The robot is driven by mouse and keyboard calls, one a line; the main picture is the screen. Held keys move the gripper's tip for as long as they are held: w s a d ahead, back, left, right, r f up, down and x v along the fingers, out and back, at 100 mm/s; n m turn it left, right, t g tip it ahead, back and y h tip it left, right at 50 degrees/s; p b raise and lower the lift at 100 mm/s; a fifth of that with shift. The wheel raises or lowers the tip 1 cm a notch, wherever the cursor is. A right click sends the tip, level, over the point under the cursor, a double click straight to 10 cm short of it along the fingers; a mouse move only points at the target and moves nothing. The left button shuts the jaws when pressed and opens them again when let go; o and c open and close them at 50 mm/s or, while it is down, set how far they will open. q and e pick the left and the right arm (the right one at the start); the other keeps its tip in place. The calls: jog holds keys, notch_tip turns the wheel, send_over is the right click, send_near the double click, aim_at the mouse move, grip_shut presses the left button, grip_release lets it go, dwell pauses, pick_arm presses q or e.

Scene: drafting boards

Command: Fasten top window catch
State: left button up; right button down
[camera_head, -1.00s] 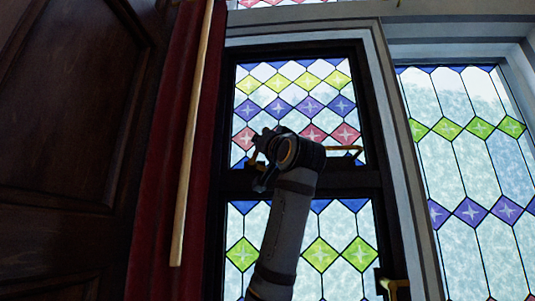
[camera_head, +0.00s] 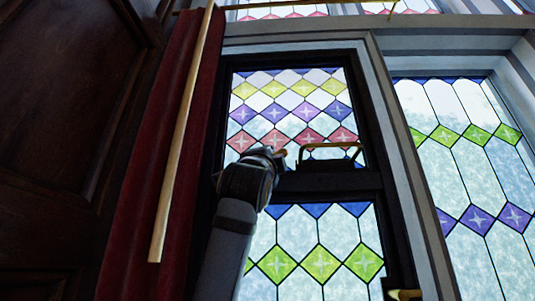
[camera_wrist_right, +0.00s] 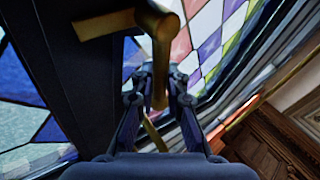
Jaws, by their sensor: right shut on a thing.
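A brass catch (camera_wrist_right: 157,55) shows in the right wrist view, with a rounded upper end and a lever running down between my fingers. A flat brass arm (camera_wrist_right: 105,24) reaches left from it over a dark frame. My right gripper (camera_wrist_right: 158,80) is shut on the catch's lever. In the head view my right arm rises from below to the dark middle rail of the window, and the wrist hides most of the fingers. A thin brass bar (camera_head: 330,146) on a dark base stands just right of the wrist. My left gripper is not in view.
The dark window frame (camera_head: 378,215) holds stained glass panes above and below the rail. A red curtain (camera_head: 180,215) and a pale pole (camera_head: 180,140) hang left of it, beside dark wood panelling (camera_head: 70,130). Another brass fitting (camera_head: 406,294) sits low at right.

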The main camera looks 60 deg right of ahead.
jog(key=m+g, duration=0.2)
jog(key=m, duration=0.1)
jog(key=shift+f+m+g+p, duration=0.3)
jog(key=shift+f, duration=0.1)
jog(key=shift+f+m+g+h, duration=0.3)
jog(key=shift+m+g, duration=0.3)
jog(key=shift+m, duration=0.2)
jog(key=shift+s, duration=0.1)
jog(key=shift+f+m+g, duration=0.1)
jog(key=shift+m+g, duration=0.2)
jog(key=c, duration=1.3)
grip_release()
jog(key=shift+c, duration=0.2)
